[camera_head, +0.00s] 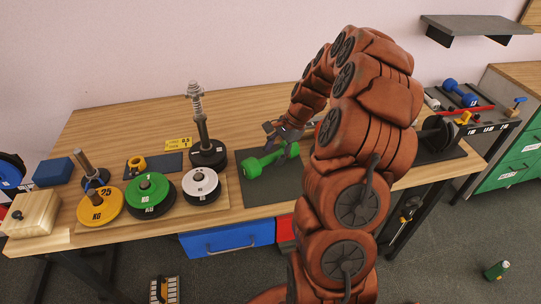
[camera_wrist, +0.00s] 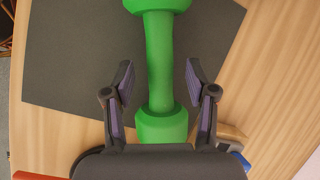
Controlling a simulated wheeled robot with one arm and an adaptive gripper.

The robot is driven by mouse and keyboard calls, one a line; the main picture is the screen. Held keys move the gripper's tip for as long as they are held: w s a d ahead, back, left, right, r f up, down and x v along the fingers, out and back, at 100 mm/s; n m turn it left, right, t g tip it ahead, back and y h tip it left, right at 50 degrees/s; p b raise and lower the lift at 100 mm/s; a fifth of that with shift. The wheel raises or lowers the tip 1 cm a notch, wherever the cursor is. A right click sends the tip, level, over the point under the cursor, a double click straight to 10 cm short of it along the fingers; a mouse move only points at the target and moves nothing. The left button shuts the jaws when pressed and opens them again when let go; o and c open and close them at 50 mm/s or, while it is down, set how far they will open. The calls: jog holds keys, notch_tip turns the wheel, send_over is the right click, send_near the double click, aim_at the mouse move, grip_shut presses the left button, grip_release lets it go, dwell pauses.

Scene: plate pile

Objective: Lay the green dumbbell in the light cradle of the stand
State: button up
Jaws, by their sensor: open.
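The green dumbbell (camera_head: 269,161) lies on a dark mat (camera_head: 246,191) near the middle of the table. My gripper (camera_head: 279,135) is just above it in the head view. In the wrist view my gripper (camera_wrist: 159,82) is open, with one finger on each side of the green handle (camera_wrist: 159,50). There are gaps between the fingers and the handle. A dark rack with red parts (camera_head: 477,108), perhaps the stand, is at the far right and carries a blue dumbbell (camera_head: 461,93). Its front labels are too small to read, so I cannot tell which cradle is the light one.
Yellow (camera_head: 98,208), green (camera_head: 146,187) and white (camera_head: 200,181) weight plates stand left of the mat. A post on a black base (camera_head: 207,153) rises behind them. A black dumbbell (camera_head: 437,132) lies right of my arm. My arm hides part of the table.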

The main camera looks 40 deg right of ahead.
jog(key=shift+w+a+f, duration=0.15)
jog(key=shift+f, duration=0.4)
grip_shut()
dwell(0.4)
